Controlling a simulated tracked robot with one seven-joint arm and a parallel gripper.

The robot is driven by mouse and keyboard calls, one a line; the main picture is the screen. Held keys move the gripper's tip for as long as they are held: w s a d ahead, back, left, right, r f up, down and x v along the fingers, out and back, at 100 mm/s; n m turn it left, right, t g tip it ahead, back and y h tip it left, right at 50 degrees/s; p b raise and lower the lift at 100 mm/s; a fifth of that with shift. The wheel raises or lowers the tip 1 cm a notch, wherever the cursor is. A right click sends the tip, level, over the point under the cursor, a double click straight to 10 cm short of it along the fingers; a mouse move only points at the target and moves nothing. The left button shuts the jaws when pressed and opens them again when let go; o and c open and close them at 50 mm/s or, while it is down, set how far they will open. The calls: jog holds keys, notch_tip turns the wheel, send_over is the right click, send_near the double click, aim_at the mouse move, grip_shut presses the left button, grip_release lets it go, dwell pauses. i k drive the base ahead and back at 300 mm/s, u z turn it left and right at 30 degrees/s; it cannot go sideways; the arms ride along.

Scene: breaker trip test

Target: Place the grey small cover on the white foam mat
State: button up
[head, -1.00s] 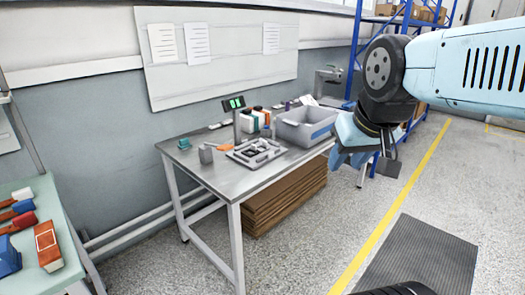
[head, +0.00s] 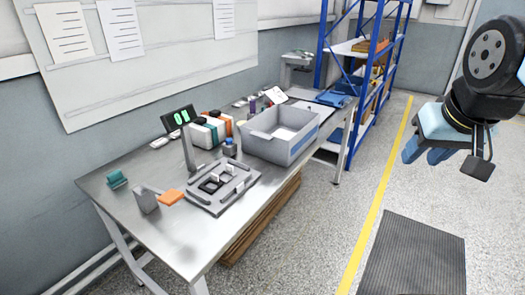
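My gripper (head: 427,153) hangs in the air at the right, over the floor and well apart from the workbench. Its light blue fingers point down; the view does not show clearly whether they are apart or hold anything. On the metal workbench (head: 110,205) lies a grey fixture tray (head: 205,203) with small light and dark parts in it. I cannot tell whether one is the grey small cover. A grey upright block (head: 145,200) stands left of the tray. No white foam mat can be made out for sure; the grey bin (head: 268,146) has a pale inside floor.
A display reading green digits (head: 179,117) stands behind the tray. White, green and orange bottles (head: 205,133) are beside the bin. A blue shelf rack (head: 326,50) stands behind.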

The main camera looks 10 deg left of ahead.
aim_at(283, 135)
jog(key=z, duration=0.05)
jog(key=i, duration=1.3)
jog(key=u, duration=0.4)
